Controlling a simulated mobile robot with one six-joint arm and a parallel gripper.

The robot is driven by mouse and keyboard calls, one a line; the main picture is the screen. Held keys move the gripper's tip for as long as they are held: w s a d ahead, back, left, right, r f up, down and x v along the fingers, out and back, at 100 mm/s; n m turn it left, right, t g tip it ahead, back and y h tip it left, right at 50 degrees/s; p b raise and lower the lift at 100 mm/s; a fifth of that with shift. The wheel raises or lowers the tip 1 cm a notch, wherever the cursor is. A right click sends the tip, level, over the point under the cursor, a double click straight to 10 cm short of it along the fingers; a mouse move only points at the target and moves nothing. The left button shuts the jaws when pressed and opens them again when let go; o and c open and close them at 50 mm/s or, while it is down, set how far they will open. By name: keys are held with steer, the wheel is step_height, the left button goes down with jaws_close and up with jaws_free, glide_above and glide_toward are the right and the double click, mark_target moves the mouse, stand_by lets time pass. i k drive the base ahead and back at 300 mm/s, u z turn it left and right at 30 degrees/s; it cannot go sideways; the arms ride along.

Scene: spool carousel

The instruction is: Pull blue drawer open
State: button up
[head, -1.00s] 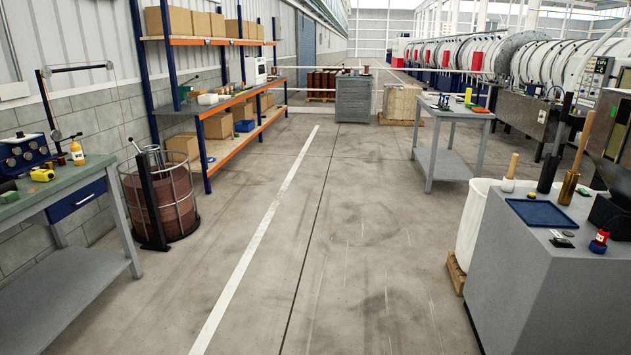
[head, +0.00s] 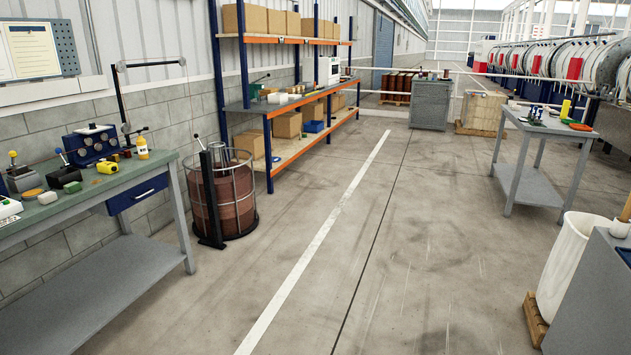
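The blue drawer (head: 137,194) hangs under the top of the green-topped workbench at the left of the head view. Its front is flush with the bench and looks shut. A pale bar handle (head: 143,195) runs across its front. My gripper is not in view, and no part of my arm shows.
The workbench (head: 150,165) carries a blue instrument box (head: 88,144), a yellow bottle (head: 142,148) and small tools. A caged reddish drum (head: 232,195) stands just beyond it. Open floor (head: 270,260) lies right of the bench; a grey cabinet (head: 590,300) stands at right.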

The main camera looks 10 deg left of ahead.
mark_target(117, 204)
steer(key=u, duration=0.45)
steer(key=i, duration=0.65)
steer(key=u, duration=0.8)
steer(key=i, duration=0.5)
steer(key=u, duration=0.75)
steer(key=i, duration=0.6)
steer(key=u, duration=0.55)
steer(key=i, duration=0.8)
steer(key=u, duration=0.5)
steer(key=i, duration=1.1)
steer(key=u, duration=0.1)
